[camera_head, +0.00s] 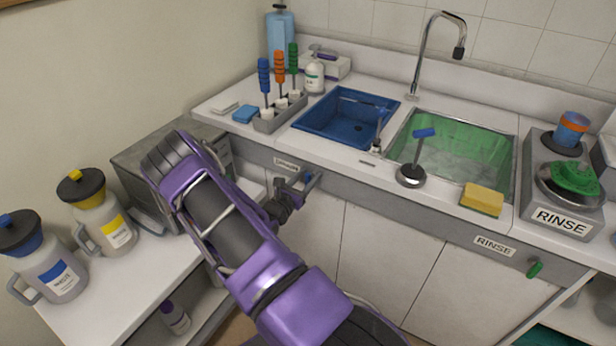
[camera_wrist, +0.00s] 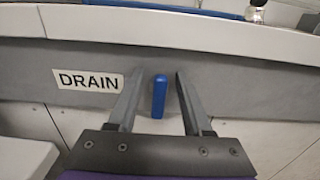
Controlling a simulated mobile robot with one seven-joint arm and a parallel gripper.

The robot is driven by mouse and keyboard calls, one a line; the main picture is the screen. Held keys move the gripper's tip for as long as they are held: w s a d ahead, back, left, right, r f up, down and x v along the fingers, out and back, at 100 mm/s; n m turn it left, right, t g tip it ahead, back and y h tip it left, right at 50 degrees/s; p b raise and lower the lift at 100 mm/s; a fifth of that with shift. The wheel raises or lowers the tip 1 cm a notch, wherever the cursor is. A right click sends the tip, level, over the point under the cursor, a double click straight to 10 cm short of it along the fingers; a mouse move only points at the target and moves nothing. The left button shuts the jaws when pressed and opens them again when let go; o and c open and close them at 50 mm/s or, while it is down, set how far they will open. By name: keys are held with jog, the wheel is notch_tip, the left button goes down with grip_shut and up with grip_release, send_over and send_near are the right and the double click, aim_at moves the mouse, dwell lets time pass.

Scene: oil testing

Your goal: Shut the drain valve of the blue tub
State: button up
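The blue tub (camera_head: 345,112) is set into the counter at the back left, and its rim edge shows at the top of the wrist view. Its drain valve has a blue handle (camera_wrist: 158,97) on the grey front panel, right of the DRAIN label (camera_wrist: 88,80). The handle hangs upright, its long side vertical. My gripper (camera_wrist: 157,78) is open, with one finger on each side of the handle and a gap on both sides. In the head view my gripper (camera_head: 294,188) is at the front panel below the tub, partly covering the valve.
A green sink (camera_head: 455,150) with a tap is right of the tub. A green valve (camera_head: 534,270) sits right of the RINSE label. A plunger-like tool (camera_head: 411,176) and a sponge (camera_head: 482,199) lie near the counter's front edge. Jugs stand on the left bench.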

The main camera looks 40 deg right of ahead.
grip_shut()
jog(key=shift+m, duration=0.3)
jog(key=m, duration=0.2)
jog(key=m+b, duration=0.1)
jog(key=shift+s+d+f+m, duration=0.15)
jog(key=shift+s+m, duration=0.2)
jog(key=shift+m, duration=0.05)
jog(key=shift+s+d+f+m+b, duration=0.15)
jog(key=shift+f+m+b, duration=0.15)
jog(key=shift+m+b, duration=1.4)
jog(key=shift+s+a+f+m+b, duration=0.2)
jog(key=shift+m+b, duration=0.45)
jog(key=shift+m, duration=2.05)
jog(key=shift+s+d+f+m+b, duration=0.3)
jog(key=shift+m+b, duration=0.85)
jog(key=shift+m, duration=1.05)
jog(key=shift+w+a, duration=0.1)
jog(key=shift+w, duration=0.05)
